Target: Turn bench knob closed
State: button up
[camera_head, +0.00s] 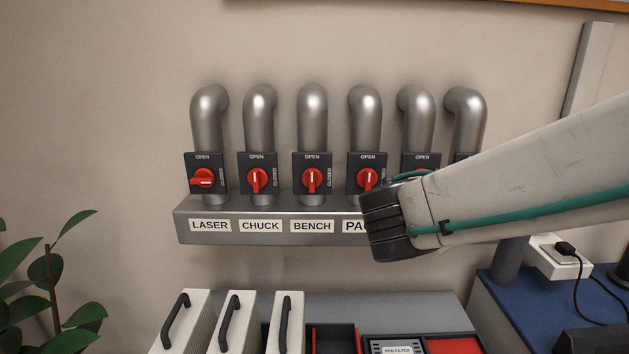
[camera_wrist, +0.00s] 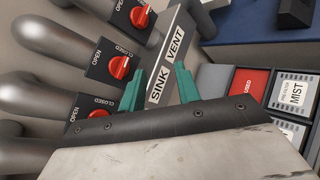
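The bench knob (camera_head: 312,180) is a red knob on a black plate, above the BENCH label (camera_head: 312,226) in the head view. Its white mark is vertical, toward OPEN. My gripper (camera_head: 408,176) is to the right of it, in front of the panel, with the arm covering the labels and part of the knobs there. In the wrist view my gripper's two teal fingers (camera_wrist: 160,67) stand apart with nothing between them, near the SINK (camera_wrist: 158,86) and VENT (camera_wrist: 176,45) labels. I cannot make out the bench knob in the wrist view.
The laser knob (camera_head: 203,181) is turned sideways; the chuck knob (camera_head: 257,180) is vertical. Metal pipes (camera_head: 312,120) rise above the knobs. Below are white units with black handles (camera_head: 236,325) and a blue surface (camera_head: 510,300) at right. The wall in front of BENCH is unobstructed.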

jog(key=w+a+n+t+y, duration=0.45)
jog(key=a+n, duration=0.35)
jog(key=a, duration=0.4)
jog(key=n+t+y, duration=0.3)
jog(key=n+y, duration=0.1)
jog(key=n, duration=0.3)
send_near(312, 177)
jog(key=shift+y, duration=0.25)
jog(key=w, duration=0.7)
jog(key=shift+w+d, duration=0.2)
jog(key=shift+d, duration=0.05)
jog(key=shift+w, duration=0.6)
grip_shut()
